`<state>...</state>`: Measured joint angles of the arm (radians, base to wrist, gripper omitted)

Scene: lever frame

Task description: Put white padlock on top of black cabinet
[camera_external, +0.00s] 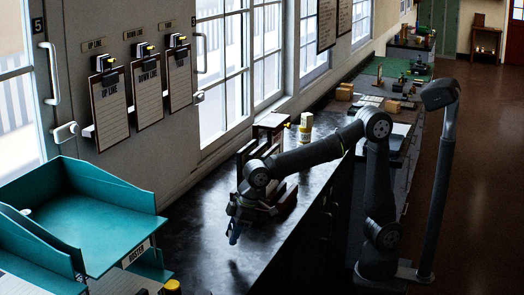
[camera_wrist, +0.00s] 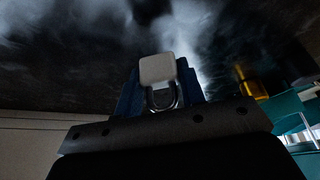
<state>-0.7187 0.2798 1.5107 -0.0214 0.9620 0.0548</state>
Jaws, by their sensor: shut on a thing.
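The white padlock (camera_wrist: 157,69) shows in the wrist view, its pale body beyond the fingertips and its metal shackle between the blue fingers. My gripper (camera_wrist: 163,92) is shut on the padlock. In the external view my gripper (camera_external: 236,230) points down over the near part of the dark worktop of the black cabinet (camera_external: 205,250). Whether the padlock touches the top cannot be told; I cannot make it out in the external view. The dark, shiny surface (camera_wrist: 70,65) fills the upper wrist view.
Teal trays (camera_external: 90,215) stand at the left, with a yellow-topped item (camera_external: 172,287) near them. A dark rack (camera_external: 262,140) and a pale bottle (camera_external: 306,127) stand behind my gripper. Clipboards (camera_external: 147,105) hang on the wall. Bare worktop lies around the gripper.

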